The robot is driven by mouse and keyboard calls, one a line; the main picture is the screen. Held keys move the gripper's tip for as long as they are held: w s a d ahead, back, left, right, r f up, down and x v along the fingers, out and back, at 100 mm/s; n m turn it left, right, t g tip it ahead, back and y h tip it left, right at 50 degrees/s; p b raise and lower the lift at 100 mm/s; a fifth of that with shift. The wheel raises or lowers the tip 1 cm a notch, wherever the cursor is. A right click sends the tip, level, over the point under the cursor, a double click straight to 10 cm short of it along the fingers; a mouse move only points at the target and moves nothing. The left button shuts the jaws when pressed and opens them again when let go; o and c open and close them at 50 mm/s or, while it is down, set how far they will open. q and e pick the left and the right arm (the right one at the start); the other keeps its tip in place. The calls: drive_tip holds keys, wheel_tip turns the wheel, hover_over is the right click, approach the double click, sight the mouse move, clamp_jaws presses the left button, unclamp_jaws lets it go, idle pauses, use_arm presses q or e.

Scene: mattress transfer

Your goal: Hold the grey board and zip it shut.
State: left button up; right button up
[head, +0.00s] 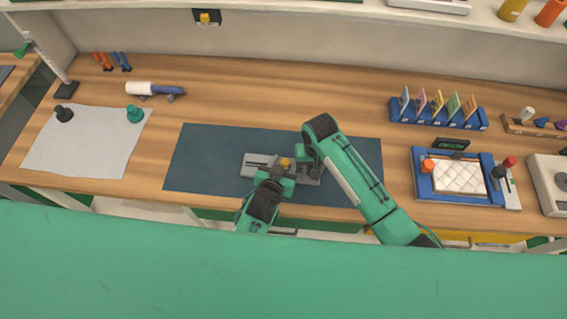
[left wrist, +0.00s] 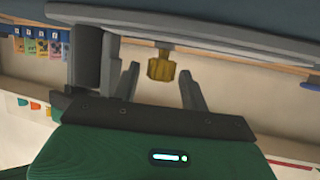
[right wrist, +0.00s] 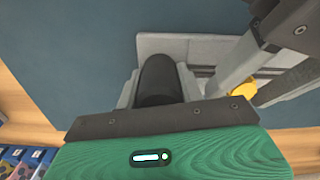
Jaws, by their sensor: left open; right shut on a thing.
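The grey board (head: 257,160) lies on the dark blue mat, partly hidden by both grippers. A yellow zip pull (head: 285,161) sits near its middle; it shows in the left wrist view (left wrist: 161,66) and the right wrist view (right wrist: 242,89). My left gripper (left wrist: 159,74) is open, with the pull between and slightly beyond its fingertips; I see no contact. My right gripper (right wrist: 158,76) is shut on a dark rounded grip (right wrist: 158,88) at the board's right part. In the head view my right gripper's fingers are mostly hidden.
The blue mat (head: 205,155) is clear left of the board. A white cloth (head: 85,145) with two knobs lies at left. A blue frame with a quilted pad (head: 458,177) stands at right, below a rack of coloured cards (head: 437,112).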

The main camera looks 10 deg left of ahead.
use_arm(q)
drive_tip(key=shift+c, duration=0.5)
clamp_jaws()
drive_tip(key=a, duration=1.1)
drive_tip(key=shift+w+a, duration=0.15)
drive_tip(key=shift+a, duration=0.15)
drive_tip(key=shift+o, duration=0.5)
unclamp_jaws()
drive_tip(key=v, duration=1.2)
